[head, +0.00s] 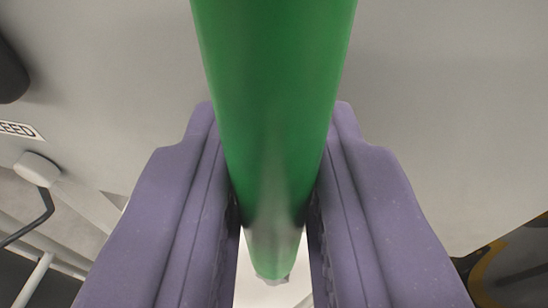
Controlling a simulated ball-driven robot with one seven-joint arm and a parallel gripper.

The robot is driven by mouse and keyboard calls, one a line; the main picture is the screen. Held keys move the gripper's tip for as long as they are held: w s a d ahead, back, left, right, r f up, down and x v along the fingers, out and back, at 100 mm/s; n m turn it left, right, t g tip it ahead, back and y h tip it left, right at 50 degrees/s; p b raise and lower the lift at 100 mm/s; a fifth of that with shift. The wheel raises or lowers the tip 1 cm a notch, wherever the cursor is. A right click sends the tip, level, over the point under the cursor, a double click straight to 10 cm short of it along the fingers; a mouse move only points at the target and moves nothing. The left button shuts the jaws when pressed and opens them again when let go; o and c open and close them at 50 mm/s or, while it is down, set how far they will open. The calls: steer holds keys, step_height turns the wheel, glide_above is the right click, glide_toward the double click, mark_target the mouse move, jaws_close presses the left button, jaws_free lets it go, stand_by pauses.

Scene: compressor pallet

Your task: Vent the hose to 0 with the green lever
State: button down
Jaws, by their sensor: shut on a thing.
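The green lever (272,80) runs down the middle of the head view, from the top edge to its lower end between my fingers. My gripper (273,215) has two purple fingers, one on each side of the lever. The fingers are shut on it, with the lever's end showing just past them. The lever's root, the hose and any gauge are out of view.
A pale grey panel (450,100) lies behind the lever. A label reading "EED" (20,130) is at the left edge, with a dark rounded part (10,75) above it. Pale tubes (85,200) and a black cable are at lower left. A yellow and black part (485,275) is at lower right.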

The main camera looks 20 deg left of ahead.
mark_target(274, 227)
steer(key=c, duration=1.1)
jaws_free()
steer(key=shift+o, duration=0.2)
steer(key=p+v, duration=0.2)
steer(key=v, duration=0.4)
steer(key=shift+s+d+r, duration=0.1)
steer(key=shift+s+r, duration=0.15)
steer(key=shift+s, duration=0.1)
steer(key=shift+s+d+p, duration=0.2)
steer(key=shift+s+p, duration=0.1)
steer(key=shift+s, duration=0.15)
